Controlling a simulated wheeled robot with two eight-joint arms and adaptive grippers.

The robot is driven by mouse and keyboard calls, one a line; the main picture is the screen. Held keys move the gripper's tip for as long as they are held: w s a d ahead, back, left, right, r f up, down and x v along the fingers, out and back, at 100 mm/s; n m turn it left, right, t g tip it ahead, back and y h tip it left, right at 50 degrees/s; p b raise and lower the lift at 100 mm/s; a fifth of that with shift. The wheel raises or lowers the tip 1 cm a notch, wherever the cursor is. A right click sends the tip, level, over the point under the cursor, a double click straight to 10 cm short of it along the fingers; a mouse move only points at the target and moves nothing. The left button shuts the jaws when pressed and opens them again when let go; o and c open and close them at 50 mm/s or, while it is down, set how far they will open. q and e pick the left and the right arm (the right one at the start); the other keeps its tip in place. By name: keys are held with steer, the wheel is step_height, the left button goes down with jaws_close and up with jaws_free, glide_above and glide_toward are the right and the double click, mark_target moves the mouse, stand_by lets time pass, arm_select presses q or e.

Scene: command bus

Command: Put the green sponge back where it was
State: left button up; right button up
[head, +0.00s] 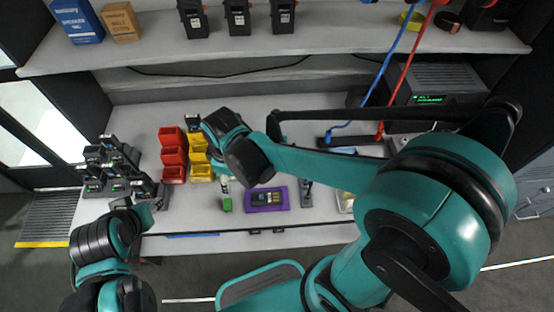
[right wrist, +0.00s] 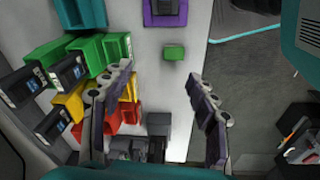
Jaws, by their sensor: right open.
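The green sponge (head: 227,204) lies on the grey worktop near its front edge, left of a purple tray (head: 249,207). It also shows in the right wrist view (right wrist: 174,52), beyond the fingertips and apart from them. My right gripper (right wrist: 160,80) is open and empty, with its two fingers spread wide above the worktop. In the head view my right wrist hides most of that gripper. My left gripper (head: 140,202) is low at the front left of the worktop, by the black devices; its fingers are too unclear to read.
Red bins (head: 173,155) and yellow bins (head: 199,165) stand left of the sponge. Several black radios (head: 108,165) stand in chargers at the far left. A shelf (head: 330,40) crosses above the worktop. Blue and red cables hang at the right.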

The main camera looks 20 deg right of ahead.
steer(key=s+d+r+m+t, duration=0.2)
steer(key=d+r+m+t, duration=0.1)
steer(key=d, duration=0.4)
steer(key=s+d+r+m+t, duration=0.3)
steer(key=d+r+m, duration=0.2)
steer(key=d+m, duration=0.2)
steer(key=shift+s+r+m+h, duration=0.15)
steer(key=shift+s+m+h, duration=0.15)
steer(key=shift+m, duration=0.5)
step_height(320, 180, down, 4)
steer(key=b, duration=0.3)
steer(key=shift+r+b, duration=0.15)
steer(key=shift+b, duration=0.2)
